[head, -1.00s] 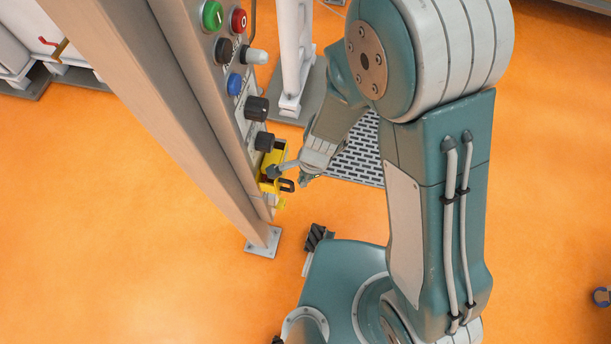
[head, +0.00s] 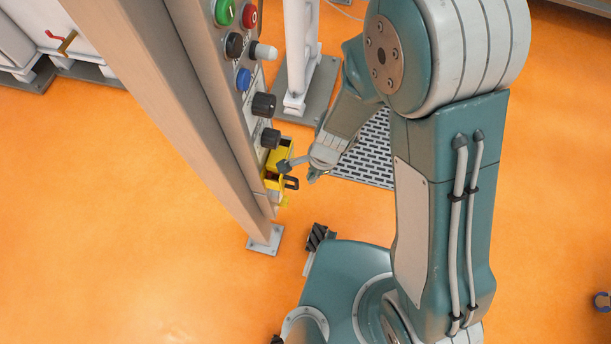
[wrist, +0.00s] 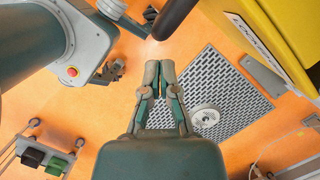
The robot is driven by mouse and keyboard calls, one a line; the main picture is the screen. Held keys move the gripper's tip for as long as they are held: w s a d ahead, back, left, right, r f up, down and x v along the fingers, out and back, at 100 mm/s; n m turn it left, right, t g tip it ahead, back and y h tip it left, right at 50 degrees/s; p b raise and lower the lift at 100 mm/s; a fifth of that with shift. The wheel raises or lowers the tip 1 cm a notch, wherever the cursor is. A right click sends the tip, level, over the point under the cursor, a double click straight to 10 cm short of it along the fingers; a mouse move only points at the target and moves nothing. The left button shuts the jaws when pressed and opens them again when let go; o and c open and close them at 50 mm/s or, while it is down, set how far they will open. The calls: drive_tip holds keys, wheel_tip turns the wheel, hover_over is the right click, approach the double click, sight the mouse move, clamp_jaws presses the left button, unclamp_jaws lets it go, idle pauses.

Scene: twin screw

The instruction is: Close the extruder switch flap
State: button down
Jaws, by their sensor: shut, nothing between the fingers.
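The yellow extruder switch housing (head: 283,150) sits low on the grey control panel in the head view. A yellow part with a black loop (head: 292,183) sticks out at its lower end; I take this for the flap, but its exact angle is hard to tell. My gripper (head: 284,166) is shut and empty, with its tips right beside the yellow housing; contact cannot be told. In the wrist view my gripper (wrist: 160,72) shows its fingertips together. A large yellow surface with lettering (wrist: 275,40) fills the upper right, and a black rounded bar (wrist: 172,18) lies just beyond the tips.
Dark knobs (head: 264,105) and coloured buttons (head: 243,79) project from the panel above the housing. The panel's post ends in a foot plate (head: 265,241). A perforated floor plate (head: 368,150) and a white stand (head: 300,50) are behind. Orange floor at left is open.

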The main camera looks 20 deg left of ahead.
drive_tip(key=d+v, duration=0.2)
drive_tip(key=v, duration=0.8)
drive_tip(key=shift+w, duration=0.5)
drive_tip(key=s+d+r+n+t+h, duration=0.2)
drive_tip(key=s+d+r+n+t, duration=0.2)
drive_tip(key=d+r, duration=1.8)
drive_tip(key=r+n+t, duration=0.1)
drive_tip(key=n+t, duration=0.2)
drive_tip(key=n, duration=0.2)
drive_tip(key=shift+d+t, duration=0.3)
drive_tip(key=shift+r, duration=0.1)
